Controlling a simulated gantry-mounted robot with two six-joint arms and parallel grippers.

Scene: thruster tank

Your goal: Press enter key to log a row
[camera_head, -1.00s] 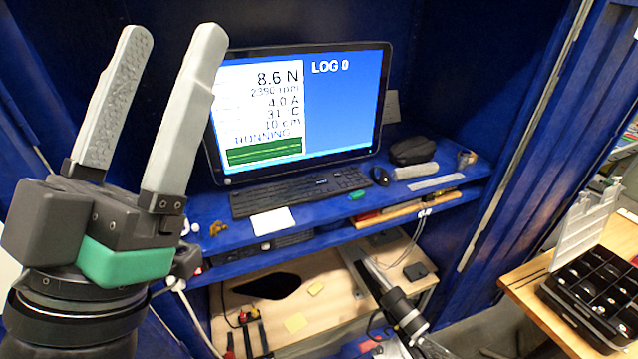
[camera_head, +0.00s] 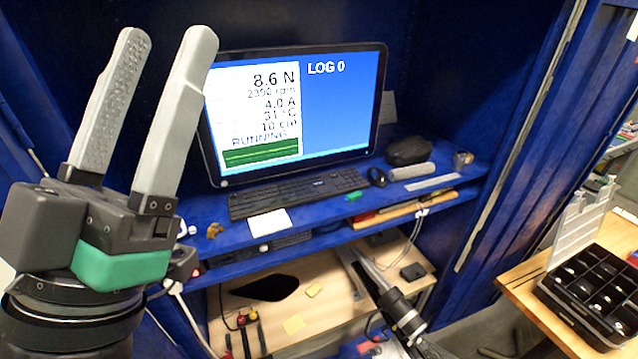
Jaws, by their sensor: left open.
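A black keyboard (camera_head: 290,194) lies on the blue shelf below the monitor. Its single keys, the enter key among them, are too small to tell apart. The monitor (camera_head: 340,110) reads 8.6 N, RUNNING and LOG 0. My left gripper (camera_head: 165,50) is open and empty, its two grey fingers pointing up in front of the cabinet, left of the monitor. It is apart from the keyboard and looks closer to the camera. My right gripper does not show clearly.
A mouse (camera_head: 377,177), a black pouch (camera_head: 409,151) and a green object (camera_head: 358,195) lie on the shelf. A white paper (camera_head: 269,223) lies before the keyboard. A compartment box (camera_head: 590,290) stands on a wooden table at right.

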